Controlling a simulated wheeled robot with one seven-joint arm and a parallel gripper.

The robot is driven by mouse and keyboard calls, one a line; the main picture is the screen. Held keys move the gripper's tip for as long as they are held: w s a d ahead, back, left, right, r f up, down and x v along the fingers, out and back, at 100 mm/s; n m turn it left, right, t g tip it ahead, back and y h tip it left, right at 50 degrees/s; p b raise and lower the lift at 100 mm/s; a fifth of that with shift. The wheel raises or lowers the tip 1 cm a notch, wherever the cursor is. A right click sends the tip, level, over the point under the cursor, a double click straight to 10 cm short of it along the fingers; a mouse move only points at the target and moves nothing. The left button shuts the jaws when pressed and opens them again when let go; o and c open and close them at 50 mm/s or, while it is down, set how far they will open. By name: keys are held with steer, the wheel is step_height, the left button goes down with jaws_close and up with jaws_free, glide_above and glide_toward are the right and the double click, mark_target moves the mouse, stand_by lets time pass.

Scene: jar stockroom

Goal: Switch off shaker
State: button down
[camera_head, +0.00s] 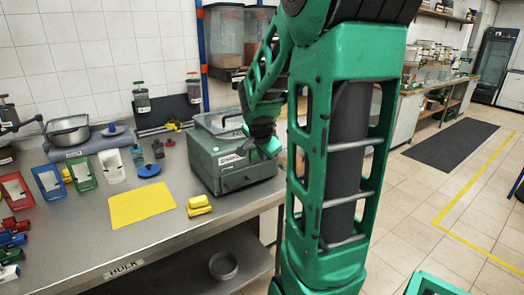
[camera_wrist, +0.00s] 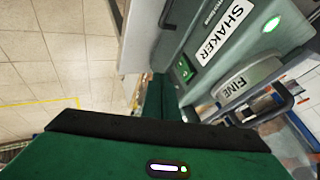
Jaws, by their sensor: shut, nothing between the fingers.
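The shaker (camera_head: 225,170) is a grey-green box with a clear-lidded top, standing on the steel bench. In the wrist view its front carries a white SHAKER label (camera_wrist: 221,34), a FINE label (camera_wrist: 238,86) and a small green-marked switch (camera_wrist: 185,69). A round green light (camera_wrist: 271,24) glows on it. My gripper (camera_head: 265,148) is at the shaker's front right corner. In the wrist view my gripper (camera_wrist: 160,80) is shut and empty, its fingertips just left of the switch. I cannot tell whether they touch the panel.
A yellow mat (camera_head: 142,204) and a yellow block (camera_head: 199,206) lie on the bench left of the shaker. Coloured trays, a scale with a pan (camera_head: 68,130) and jars stand farther left. Two clear bins stand behind. The floor to the right is open, with a dark mat (camera_head: 452,142).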

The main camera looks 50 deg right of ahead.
mark_target(254, 156)
steer(key=w+d+f, duration=0.2)
steer(key=w, duration=0.3)
steer(key=shift+d, duration=0.25)
steer(key=shift+d, duration=0.1)
